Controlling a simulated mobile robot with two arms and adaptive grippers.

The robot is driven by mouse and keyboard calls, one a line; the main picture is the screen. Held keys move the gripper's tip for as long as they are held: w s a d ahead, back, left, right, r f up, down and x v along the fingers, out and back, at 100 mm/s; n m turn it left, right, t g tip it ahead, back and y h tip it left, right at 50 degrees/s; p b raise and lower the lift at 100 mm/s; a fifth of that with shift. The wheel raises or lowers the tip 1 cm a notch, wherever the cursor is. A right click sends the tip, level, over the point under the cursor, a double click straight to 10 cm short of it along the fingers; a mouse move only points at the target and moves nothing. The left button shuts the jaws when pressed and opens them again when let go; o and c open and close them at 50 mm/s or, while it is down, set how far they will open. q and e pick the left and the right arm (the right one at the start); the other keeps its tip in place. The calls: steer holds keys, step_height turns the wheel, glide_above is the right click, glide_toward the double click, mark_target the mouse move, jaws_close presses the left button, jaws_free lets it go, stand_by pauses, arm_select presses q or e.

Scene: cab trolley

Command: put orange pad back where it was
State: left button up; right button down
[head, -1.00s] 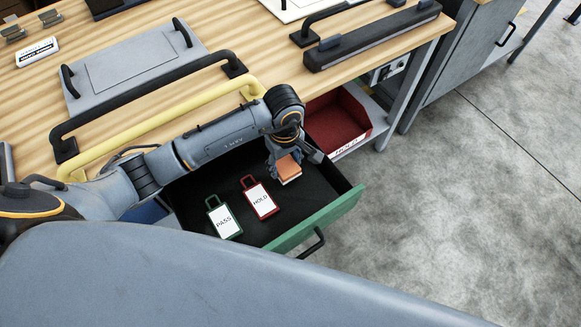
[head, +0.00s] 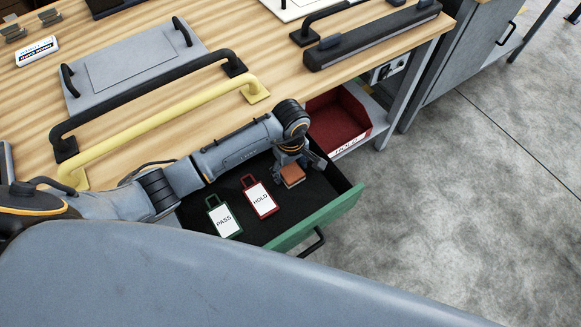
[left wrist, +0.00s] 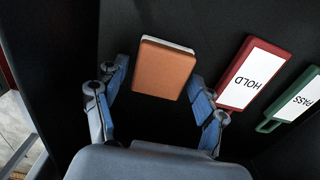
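The orange pad (head: 292,177) lies in the open drawer, at its right end near the back, orange face up with a pale edge. It also shows in the left wrist view (left wrist: 163,70). My left gripper (head: 290,163) is just above it in the head view. In the left wrist view its blue-grey fingers (left wrist: 160,84) stand apart on either side of the pad's near end, with a dark gap at the left finger, so it looks open. My right gripper is in neither view.
The drawer (head: 315,214) has a green front and dark floor. A red HOLD tag (head: 271,211) and a green PASS tag (head: 236,234) lie left of the pad. A red bin (head: 338,118) stands behind; a yellow handle (head: 160,118) edges the wooden bench top.

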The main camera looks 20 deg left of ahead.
mark_target(290, 170)
arm_select(q)
steer(key=shift+r, duration=0.1)
step_height(290, 170, up, 12)
stand_by(0.7)
